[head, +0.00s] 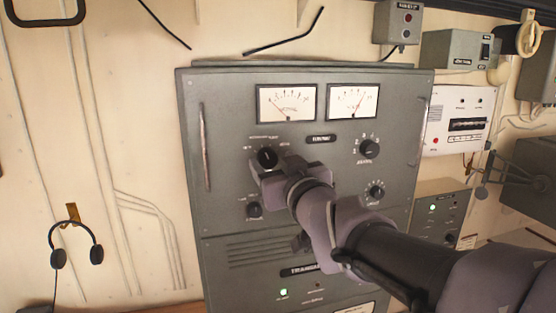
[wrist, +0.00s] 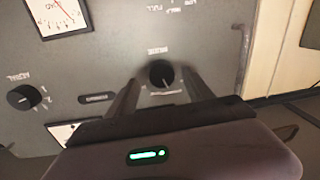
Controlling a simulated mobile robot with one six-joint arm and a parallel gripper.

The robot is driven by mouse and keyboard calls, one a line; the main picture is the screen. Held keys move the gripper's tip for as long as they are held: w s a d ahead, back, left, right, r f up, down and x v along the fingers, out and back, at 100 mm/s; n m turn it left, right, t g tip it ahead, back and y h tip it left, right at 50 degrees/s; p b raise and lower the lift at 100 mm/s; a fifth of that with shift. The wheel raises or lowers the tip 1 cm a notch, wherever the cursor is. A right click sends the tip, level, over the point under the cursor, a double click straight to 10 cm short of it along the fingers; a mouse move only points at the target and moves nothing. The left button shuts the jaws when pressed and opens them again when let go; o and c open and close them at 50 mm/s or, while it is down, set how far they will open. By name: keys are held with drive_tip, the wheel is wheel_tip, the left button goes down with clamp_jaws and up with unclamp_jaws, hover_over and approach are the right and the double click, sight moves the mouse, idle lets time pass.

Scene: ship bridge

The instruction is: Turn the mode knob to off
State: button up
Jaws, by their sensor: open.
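A round black knob (head: 267,157) sits at the upper left of the grey panel (head: 225,120), below the left meter, with small labels around it. I take it as the mode knob; its lettering is too small to read surely. In the wrist view, which is upside down, the knob (wrist: 161,73) shows between the two fingertips, with a light pointer mark on its lower side. My gripper (head: 273,170) is open around or just in front of the knob. I cannot tell whether the fingers touch it.
Another black knob (head: 254,210) is just below, and two more knobs (head: 369,148) (head: 376,191) are on the panel's right. Two meters (head: 287,103) (head: 352,102) sit above. A vertical handle (head: 205,148) stands out at the left edge. A headset (head: 75,245) hangs on the left wall.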

drive_tip(key=shift+w+a, duration=0.15)
drive_tip(key=shift+w, duration=0.35)
drive_tip(key=shift+w+a, duration=0.2)
drive_tip(key=shift+a, duration=0.05)
clamp_jaws()
drive_tip(key=shift+f+n+b, duration=0.1)
drive_tip(key=shift+n+b, duration=0.2)
drive_tip(key=shift+b, duration=0.1)
drive_tip(key=n+b, duration=0.2)
drive_tip(key=shift+n, duration=0.4)
drive_tip(key=shift+n+b, duration=1.25)
drive_tip(key=shift+n, duration=0.85)
